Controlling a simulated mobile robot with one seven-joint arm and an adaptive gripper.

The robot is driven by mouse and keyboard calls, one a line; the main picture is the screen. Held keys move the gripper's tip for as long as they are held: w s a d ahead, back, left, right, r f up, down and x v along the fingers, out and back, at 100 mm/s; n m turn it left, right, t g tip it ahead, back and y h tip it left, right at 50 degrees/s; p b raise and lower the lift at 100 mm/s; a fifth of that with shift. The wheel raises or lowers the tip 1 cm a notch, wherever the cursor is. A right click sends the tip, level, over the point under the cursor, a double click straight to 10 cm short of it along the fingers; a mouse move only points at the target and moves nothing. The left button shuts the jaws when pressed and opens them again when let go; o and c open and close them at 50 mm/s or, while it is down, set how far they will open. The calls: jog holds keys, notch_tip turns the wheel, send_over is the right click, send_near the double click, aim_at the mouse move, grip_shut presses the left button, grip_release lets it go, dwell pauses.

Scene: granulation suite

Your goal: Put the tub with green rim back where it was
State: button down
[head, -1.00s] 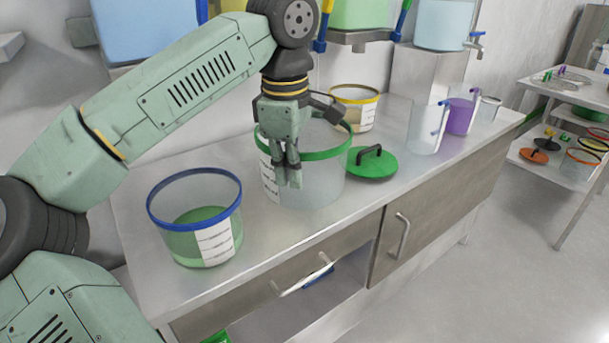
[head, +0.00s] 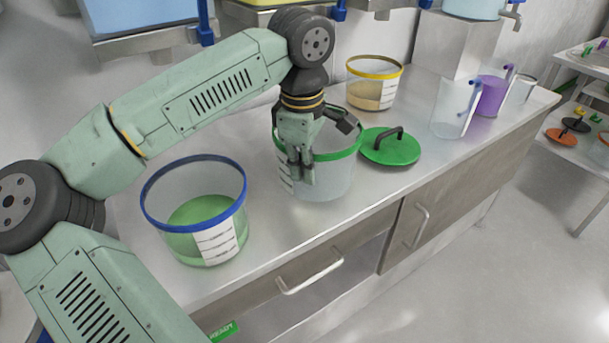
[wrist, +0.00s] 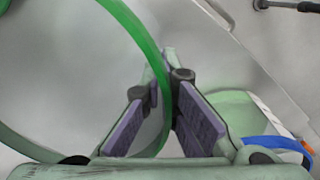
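The tub with the green rim (head: 330,180) stands upright and lidless on the counter, clear-walled with a white label. It looks empty. My gripper (head: 301,180) reaches down at its near left side. In the wrist view, the green rim (wrist: 152,50) passes between the two purple-padded fingers of my gripper (wrist: 166,90), one inside and one outside. A gap shows between the pads, so they look open around the wall. The green lid (head: 390,150) with a dark handle lies on the counter just right of the tub. The fingertips' exact contact is unclear.
A blue-rimmed tub (head: 205,240) with green contents stands at left on the counter (head: 270,240). A yellow-rimmed tub (head: 374,85) stands behind the lid. A clear jug (head: 450,115) and a purple jug (head: 491,95) stand at right. Bare counter lies between the blue-rimmed and green-rimmed tubs.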

jog(key=shift+f, duration=1.25)
jog(key=shift+f, duration=0.2)
jog(key=c, duration=1.8)
grip_release()
jog(key=shift+r, duration=0.1)
notch_tip(320, 180, up, 12)
jog(key=shift+s+r+b, duration=0.15)
jog(key=shift+s+b, duration=0.2)
jog(key=shift+b, duration=0.1)
jog(key=shift+a, duration=0.1)
